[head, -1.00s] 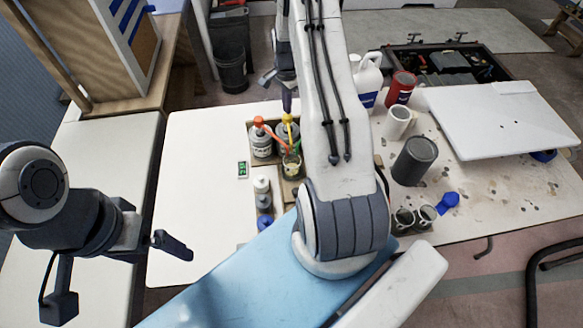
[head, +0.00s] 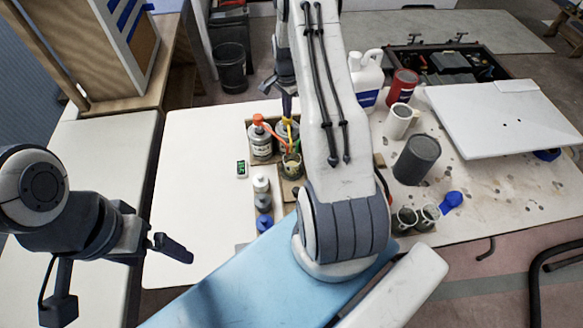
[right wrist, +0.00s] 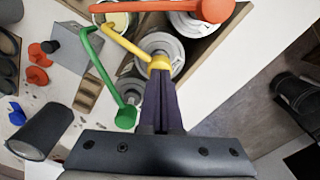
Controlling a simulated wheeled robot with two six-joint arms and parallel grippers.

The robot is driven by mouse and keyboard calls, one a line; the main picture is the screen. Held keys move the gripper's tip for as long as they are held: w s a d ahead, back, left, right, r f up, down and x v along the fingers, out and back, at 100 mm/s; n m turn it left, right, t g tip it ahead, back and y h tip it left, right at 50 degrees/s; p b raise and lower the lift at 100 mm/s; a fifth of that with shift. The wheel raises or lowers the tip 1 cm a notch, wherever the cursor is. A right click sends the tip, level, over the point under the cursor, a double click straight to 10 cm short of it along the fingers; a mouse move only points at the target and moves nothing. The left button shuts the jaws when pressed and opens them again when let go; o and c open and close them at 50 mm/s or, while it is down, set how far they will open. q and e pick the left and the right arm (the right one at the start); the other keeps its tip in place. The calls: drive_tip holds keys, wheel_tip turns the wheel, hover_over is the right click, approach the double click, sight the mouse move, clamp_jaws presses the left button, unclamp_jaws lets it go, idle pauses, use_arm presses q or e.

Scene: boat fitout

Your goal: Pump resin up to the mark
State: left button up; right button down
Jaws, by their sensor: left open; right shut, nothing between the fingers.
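A bottle with an orange-red pump (head: 261,147) and one with a yellow pump (head: 289,122) stand in a wooden holder. In the right wrist view a green pump (right wrist: 125,116) sits beside the yellow pump (right wrist: 160,63). The orange and yellow spouts reach over a cup (head: 292,167); its rim shows in the right wrist view (right wrist: 117,20). The cup's mark and resin level are too small to tell. My right gripper (right wrist: 160,84) is shut and empty, its tips pointing down at the yellow pump head and seemingly touching it. My left gripper (head: 122,275) is open and empty, at the left.
A small green-lit display (head: 241,169) lies left of the holder. Small bottles (head: 262,202) stand in front. A dark grey can (head: 416,160), red can (head: 402,86), white jug (head: 367,78) and white panel (head: 500,118) are on the right. The table's left part is clear.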

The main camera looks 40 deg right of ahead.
drive_tip(key=shift+f, duration=0.45)
drive_tip(key=shift+r, duration=0.1)
drive_tip(key=shift+r+p, duration=1.2)
drive_tip(key=shift+r, duration=0.8)
drive_tip(key=shift+r+p, duration=1.05)
drive_tip(key=shift+r, duration=0.5)
